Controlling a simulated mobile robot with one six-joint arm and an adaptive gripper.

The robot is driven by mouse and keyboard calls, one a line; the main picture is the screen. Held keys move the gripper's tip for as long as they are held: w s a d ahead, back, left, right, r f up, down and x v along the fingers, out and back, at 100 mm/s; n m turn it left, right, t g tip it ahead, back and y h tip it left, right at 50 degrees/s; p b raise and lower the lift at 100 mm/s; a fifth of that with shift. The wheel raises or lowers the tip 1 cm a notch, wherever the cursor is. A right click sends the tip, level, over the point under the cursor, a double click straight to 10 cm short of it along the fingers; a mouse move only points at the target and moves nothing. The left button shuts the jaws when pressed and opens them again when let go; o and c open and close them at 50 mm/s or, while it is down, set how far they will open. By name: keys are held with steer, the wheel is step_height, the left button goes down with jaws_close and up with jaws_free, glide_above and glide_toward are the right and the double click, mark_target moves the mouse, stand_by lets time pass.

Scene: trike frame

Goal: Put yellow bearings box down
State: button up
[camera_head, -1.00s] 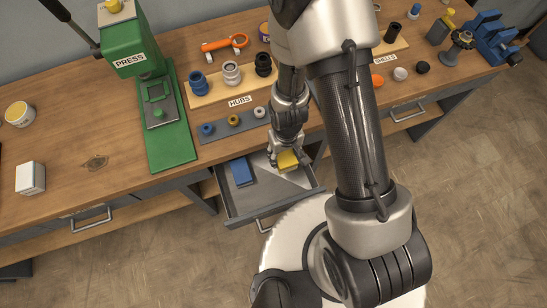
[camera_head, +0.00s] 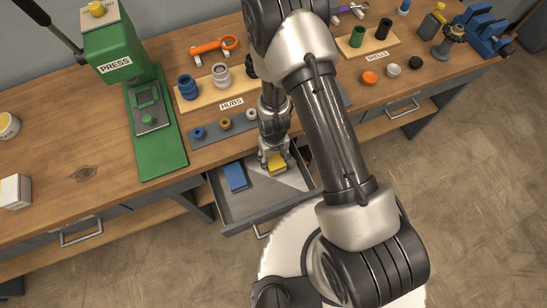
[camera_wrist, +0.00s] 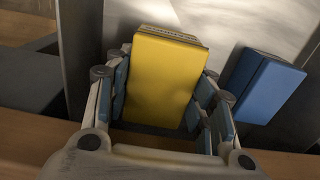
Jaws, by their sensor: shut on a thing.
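The yellow bearings box (camera_head: 277,164) is between the fingers of my gripper (camera_head: 273,160), over the open drawer (camera_head: 262,207). In the wrist view the yellow box (camera_wrist: 163,80) fills the space between the blue finger pads of my gripper (camera_wrist: 160,100), which is shut on it. The box is inside the drawer's outline, low and close to the floor of the drawer; I cannot tell whether it touches. A blue box (camera_head: 235,176) lies in the drawer to the left of the yellow box, and it also shows in the wrist view (camera_wrist: 264,86), apart from the yellow one.
The drawer hangs out below the wooden bench (camera_head: 70,140). The green press (camera_head: 152,120) stands at left, and the hubs board (camera_head: 205,92) and a grey strip with rings (camera_head: 207,131) lie behind the drawer. The drawer's front part is clear.

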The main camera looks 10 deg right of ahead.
steer(key=shift+s+f+b, duration=0.1)
steer(key=shift+f+b, duration=0.45)
steer(key=shift+b, duration=0.1)
steer(key=o, duration=1.5)
steer(key=shift+s+f, duration=0.1)
steer(key=shift+s, duration=0.1)
steer(key=shift+c, duration=0.2)
